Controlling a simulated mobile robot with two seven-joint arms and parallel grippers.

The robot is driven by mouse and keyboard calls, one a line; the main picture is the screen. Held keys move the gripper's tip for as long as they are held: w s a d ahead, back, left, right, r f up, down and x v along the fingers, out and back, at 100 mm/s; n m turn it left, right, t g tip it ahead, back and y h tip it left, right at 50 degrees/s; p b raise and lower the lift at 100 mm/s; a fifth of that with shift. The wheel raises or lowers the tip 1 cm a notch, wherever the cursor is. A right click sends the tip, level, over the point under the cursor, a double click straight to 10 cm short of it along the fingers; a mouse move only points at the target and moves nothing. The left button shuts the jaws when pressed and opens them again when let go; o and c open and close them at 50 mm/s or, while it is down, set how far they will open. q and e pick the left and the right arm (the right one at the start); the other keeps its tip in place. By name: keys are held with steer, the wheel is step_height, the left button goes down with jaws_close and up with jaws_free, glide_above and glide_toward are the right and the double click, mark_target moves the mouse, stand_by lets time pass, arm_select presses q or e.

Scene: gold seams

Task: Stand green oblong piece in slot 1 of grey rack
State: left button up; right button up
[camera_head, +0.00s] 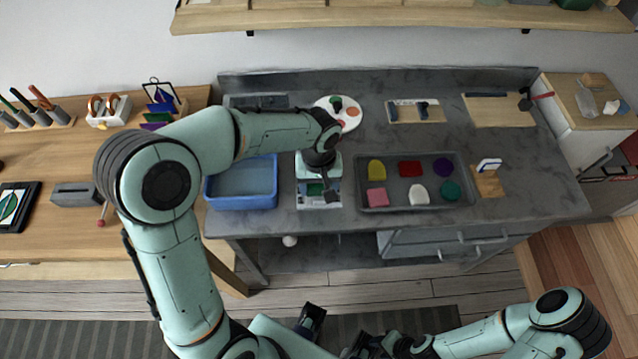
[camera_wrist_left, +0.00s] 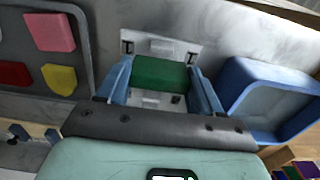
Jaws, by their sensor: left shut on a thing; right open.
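My left gripper (camera_head: 322,190) points down over a pale fixture (camera_head: 318,206) on the dark counter. In the left wrist view the green oblong piece (camera_wrist_left: 160,73) lies between the two blue fingers, and the left gripper (camera_wrist_left: 163,85) is shut on it. The piece shows partly in the head view (camera_head: 314,188); whether it touches the fixture I cannot tell. A grey block (camera_head: 76,194) on the wooden table at left may be the grey rack; its slots are not clear. My right gripper (camera_head: 338,335) is low at the front, open and empty, away from the counter.
A blue bin (camera_head: 243,202) stands just left of the fixture. A grey tray (camera_head: 408,207) of coloured pieces lies to its right. A round white palette (camera_head: 351,108) is behind. A dark tablet (camera_head: 17,207) and a red-tipped stick (camera_head: 101,222) lie near the grey block.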

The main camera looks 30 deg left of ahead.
arm_select(q)
steer(key=shift+f+b, duration=1.35)
steer(key=shift+f, duration=0.25)
arm_select(e)
steer(key=shift+s+f, duration=0.25)
steer(key=shift+f, duration=0.45)
steer(key=shift+s+f, duration=0.2)
steer(key=shift+f, duration=0.45)
arm_select(q)
steer(key=o, duration=1.2)
steer(key=shift+r, duration=0.1)
arm_select(e)
steer(key=shift+r, duration=0.1)
arm_select(q)
steer(key=shift+r+p, duration=2.4)
steer(key=shift+r, duration=1.05)
arm_select(e)
steer(key=r, duration=0.1)
steer(key=w+r, duration=0.1)
steer(key=r, duration=0.1)
steer(key=w+r, duration=0.1)
steer(key=r, duration=0.1)
steer(key=shift+f, duration=0.1)
